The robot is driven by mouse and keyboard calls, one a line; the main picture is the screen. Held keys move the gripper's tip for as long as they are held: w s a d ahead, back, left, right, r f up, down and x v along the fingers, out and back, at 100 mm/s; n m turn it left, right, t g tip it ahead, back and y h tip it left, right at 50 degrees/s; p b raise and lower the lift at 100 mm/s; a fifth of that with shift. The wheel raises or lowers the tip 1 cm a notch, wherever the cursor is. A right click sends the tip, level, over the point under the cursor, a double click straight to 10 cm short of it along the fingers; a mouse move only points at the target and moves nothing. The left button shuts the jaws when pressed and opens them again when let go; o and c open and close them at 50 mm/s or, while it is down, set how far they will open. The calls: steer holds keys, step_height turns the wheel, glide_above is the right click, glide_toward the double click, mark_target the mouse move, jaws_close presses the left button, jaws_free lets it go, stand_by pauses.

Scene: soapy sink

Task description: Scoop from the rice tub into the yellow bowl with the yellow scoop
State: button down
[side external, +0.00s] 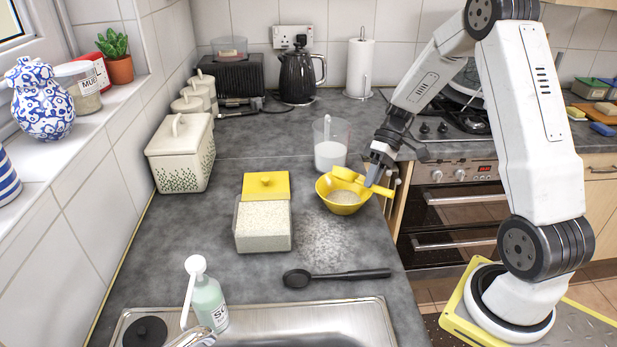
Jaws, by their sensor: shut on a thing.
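The rice tub (263,238) is a clear square container full of pale rice on the counter. Its yellow lid (267,185) is at its back edge. The yellow bowl (343,208) stands to the right of the tub with some rice in it. My gripper (374,175) is above the right side of the bowl, shut on the handle of the yellow scoop (347,174). The scoop's head is over the bowl's back rim; whether they touch and whether it holds rice, I cannot tell.
A measuring jug (330,150) stands close behind the bowl. A black spoon (335,277) lies in front, by the sink (330,325) and soap bottle (209,300). A bread bin (181,158) stands at the left.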

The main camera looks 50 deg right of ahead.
steer(key=r+h, duration=0.1)
steer(key=h, duration=0.1)
steer(key=r+h, duration=0.1)
steer(key=h, duration=0.1)
steer(key=shift+a+r, duration=0.2)
steer(key=shift+r, duration=0.15)
steer(key=shift+r+h, duration=0.25)
steer(key=shift+h, duration=0.75)
steer(key=shift+r+h, duration=0.2)
steer(key=shift+h, duration=0.8)
stand_by(0.7)
